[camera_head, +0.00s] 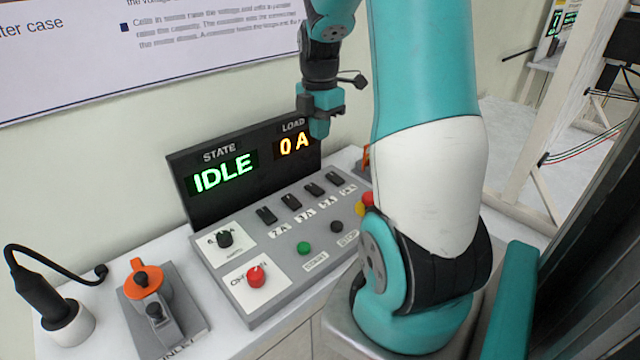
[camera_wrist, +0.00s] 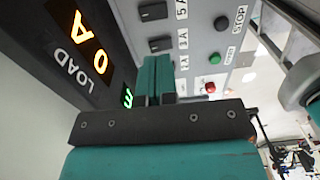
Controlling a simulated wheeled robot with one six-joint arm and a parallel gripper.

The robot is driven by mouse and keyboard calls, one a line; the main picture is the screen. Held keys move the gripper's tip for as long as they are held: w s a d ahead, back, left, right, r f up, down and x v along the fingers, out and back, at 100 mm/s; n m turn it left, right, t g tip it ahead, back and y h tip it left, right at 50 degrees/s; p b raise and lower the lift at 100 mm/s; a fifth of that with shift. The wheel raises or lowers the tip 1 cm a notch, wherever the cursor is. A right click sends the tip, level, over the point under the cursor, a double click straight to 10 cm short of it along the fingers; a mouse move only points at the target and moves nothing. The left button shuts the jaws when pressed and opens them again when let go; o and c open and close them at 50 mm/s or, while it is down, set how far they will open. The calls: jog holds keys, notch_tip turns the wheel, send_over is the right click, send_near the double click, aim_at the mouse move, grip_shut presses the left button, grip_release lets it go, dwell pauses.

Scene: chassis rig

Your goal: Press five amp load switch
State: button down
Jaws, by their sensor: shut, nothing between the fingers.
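The load panel (camera_head: 283,262) is a grey sloped console with a row of black rocker switches. The five amp switch appears to be the third from the left (camera_head: 313,189); its label is small there. In the wrist view the "5 A" label (camera_wrist: 181,8) stands beside a black switch (camera_wrist: 153,10) at the top edge. My gripper (camera_head: 320,132) is shut and empty, pointing down above the switch row near the display's right end. In the wrist view its teal fingers (camera_wrist: 153,78) hide part of the row. It appears apart from the switches.
The display (camera_head: 240,175) behind the switches reads IDLE and 0 A. A green start button (camera_head: 304,248), a black stop button (camera_head: 337,226) and a red knob (camera_head: 256,276) are on the panel. An orange-handled inlet (camera_head: 145,280) stands left.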

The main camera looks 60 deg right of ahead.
aim_at(320, 190)
notch_tip(320, 190, down, 14)
jog(key=shift+p, duration=0.45)
dwell(0.4)
jog(key=shift+s+a+f, duration=0.1)
jog(key=shift+f, duration=0.1)
